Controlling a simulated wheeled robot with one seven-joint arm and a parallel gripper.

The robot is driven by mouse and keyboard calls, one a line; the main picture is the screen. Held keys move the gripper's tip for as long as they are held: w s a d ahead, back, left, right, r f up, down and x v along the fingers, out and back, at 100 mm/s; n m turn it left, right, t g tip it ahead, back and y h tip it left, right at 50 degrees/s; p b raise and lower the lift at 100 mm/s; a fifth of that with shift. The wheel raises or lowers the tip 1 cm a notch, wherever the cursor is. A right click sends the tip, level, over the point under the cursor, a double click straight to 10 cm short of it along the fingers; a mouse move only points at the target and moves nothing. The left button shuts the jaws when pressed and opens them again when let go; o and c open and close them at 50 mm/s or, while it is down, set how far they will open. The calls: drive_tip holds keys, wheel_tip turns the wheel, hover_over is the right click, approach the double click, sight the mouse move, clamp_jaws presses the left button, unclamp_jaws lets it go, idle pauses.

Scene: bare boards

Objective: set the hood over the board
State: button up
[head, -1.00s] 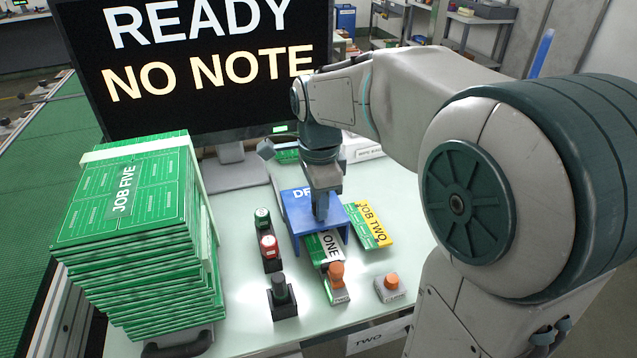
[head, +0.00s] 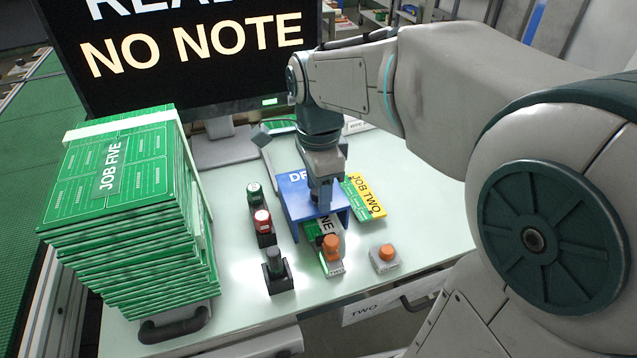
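The blue hood (head: 298,204), lettered "DR" before my gripper hides the rest, is at the middle of the bench. It is over the back part of a green board (head: 328,226) whose label shows only "NE". The front of the board sticks out below the hood's front edge. My gripper (head: 321,203) points down at the hood's top and appears shut on it; the grip itself is largely hidden. I cannot tell whether the hood rests on the bench or hangs just above it.
An orange-topped stamp (head: 331,246) stands at the board's front end, another orange knob (head: 383,256) to its right. Black, red and green-topped posts (head: 263,222) stand left. The JOB TWO board (head: 366,196) lies close right.

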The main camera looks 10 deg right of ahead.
wheel_tip(320, 180, up, 14)
drive_tip(key=p, duration=0.2)
idle(0.4)
drive_tip(key=shift+f, duration=0.1)
